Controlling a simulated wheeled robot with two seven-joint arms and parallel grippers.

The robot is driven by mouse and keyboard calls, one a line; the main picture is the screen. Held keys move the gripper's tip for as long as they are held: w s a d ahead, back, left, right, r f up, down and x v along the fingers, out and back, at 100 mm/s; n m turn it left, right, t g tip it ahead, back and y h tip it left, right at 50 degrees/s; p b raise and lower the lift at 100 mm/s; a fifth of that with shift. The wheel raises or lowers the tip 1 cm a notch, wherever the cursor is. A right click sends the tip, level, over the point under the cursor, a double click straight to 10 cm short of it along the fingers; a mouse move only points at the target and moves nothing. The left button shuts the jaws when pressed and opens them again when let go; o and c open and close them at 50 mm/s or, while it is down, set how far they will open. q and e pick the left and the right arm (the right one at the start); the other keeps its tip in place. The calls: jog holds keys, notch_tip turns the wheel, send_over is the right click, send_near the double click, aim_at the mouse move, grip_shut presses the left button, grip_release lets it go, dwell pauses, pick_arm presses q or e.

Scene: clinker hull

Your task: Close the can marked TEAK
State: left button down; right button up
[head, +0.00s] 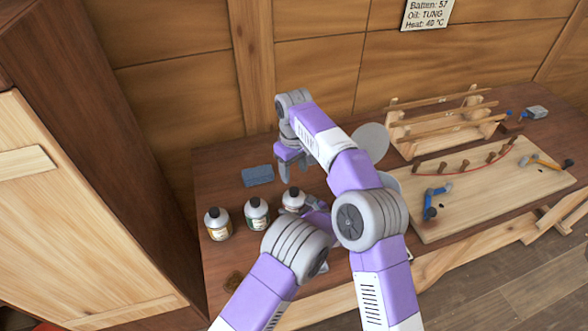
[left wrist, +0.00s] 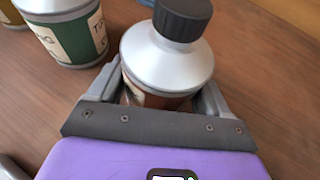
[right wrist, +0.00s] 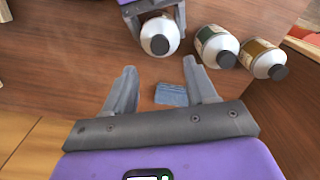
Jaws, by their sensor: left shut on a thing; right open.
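Three cans with dark caps stand at the near left of the bench. My left gripper (left wrist: 157,95) is shut around the body of the rightmost can (head: 292,200), which is upright with a silver shoulder. Its dark cap (left wrist: 182,17) sits on top. Its brownish label is mostly hidden, so I cannot read TEAK on it. The middle can (head: 257,214) has a green label, partly readable in the left wrist view. The leftmost can (head: 217,224) has a yellowish label. My right gripper (right wrist: 160,70) is open and empty, beyond the held can.
A blue-grey block (head: 258,176) lies behind the cans, left of my right gripper in the head view. A wooden board (head: 450,215) with pegs, a red cord and tools is at right, before a wooden rack (head: 440,125). A tall cabinet (head: 75,220) bounds the left.

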aim_at(294, 190)
jog(key=shift+f, duration=4)
grip_shut()
jog(key=m, duration=0.6)
jog(key=shift+m, duration=0.4)
grip_release()
